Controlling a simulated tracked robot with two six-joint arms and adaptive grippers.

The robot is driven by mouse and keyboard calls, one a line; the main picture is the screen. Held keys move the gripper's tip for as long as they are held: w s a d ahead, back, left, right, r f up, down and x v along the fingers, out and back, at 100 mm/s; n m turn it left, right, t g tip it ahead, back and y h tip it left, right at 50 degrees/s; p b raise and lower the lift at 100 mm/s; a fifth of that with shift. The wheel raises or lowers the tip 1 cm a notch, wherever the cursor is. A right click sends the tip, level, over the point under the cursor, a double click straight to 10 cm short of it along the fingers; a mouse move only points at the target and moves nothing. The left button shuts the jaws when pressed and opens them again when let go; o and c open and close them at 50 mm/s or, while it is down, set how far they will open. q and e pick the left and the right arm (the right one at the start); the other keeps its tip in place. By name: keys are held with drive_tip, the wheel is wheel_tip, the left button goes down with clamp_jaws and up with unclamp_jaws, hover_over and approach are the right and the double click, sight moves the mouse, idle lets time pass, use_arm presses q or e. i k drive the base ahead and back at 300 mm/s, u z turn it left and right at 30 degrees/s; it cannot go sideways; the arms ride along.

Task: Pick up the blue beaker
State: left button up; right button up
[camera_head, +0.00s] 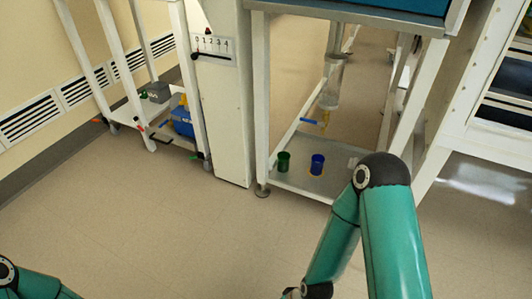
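The blue beaker (317,164) stands upright on the low shelf (296,181) of a white-legged stand, right of centre in the head view. A green beaker (283,161) stands just left of it, with a small gap between them. My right arm reaches in from the lower right, with its elbow in front of the shelf's right part and its lower end at the bottom edge. My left arm shows only at the bottom left corner. Neither gripper's fingers are in view, and nothing touches the blue beaker.
A clear cylinder (332,85) with a blue-handled tap (311,121) hangs above the beakers. A white leg (264,110) and a wide white column (222,110) stand to the left. A cart at left holds a blue container (183,122). The floor (180,225) in front is clear.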

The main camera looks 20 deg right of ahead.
sight(317, 167)
drive_tip(key=u, duration=0.1)
drive_tip(key=i, duration=2)
drive_tip(key=z, duration=1)
drive_tip(key=k, duration=0.85)
drive_tip(key=z, duration=0.2)
drive_tip(key=i, duration=0.85)
drive_tip(key=u, duration=0.1)
